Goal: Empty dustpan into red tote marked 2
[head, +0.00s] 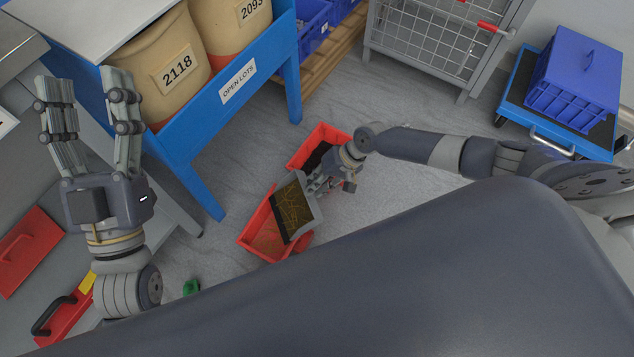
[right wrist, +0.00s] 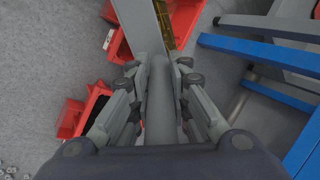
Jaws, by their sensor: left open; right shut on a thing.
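The grey dustpan (head: 306,197) is over a red tote (head: 251,243) on the floor, its dark pan crossed by thin yellow strands. My right gripper (head: 322,184) is shut on its handle; the right wrist view shows the grey handle (right wrist: 159,105) between the fingers. The pan looks tilted; I cannot tell whether it touches the tote. In the right wrist view this tote (right wrist: 184,17) is partly hidden behind the pan. A white tag shows, but no number is readable. My left gripper (head: 87,95) is open and empty, fingers pointing up the picture.
A second red tote (head: 302,153) with dark contents stands just beyond. A blue rack (head: 238,85) with beige drums (head: 166,60) is at upper left. A wire cage (head: 440,45) and a cart with a blue crate (head: 575,75) stand at right. Grey floor lies between.

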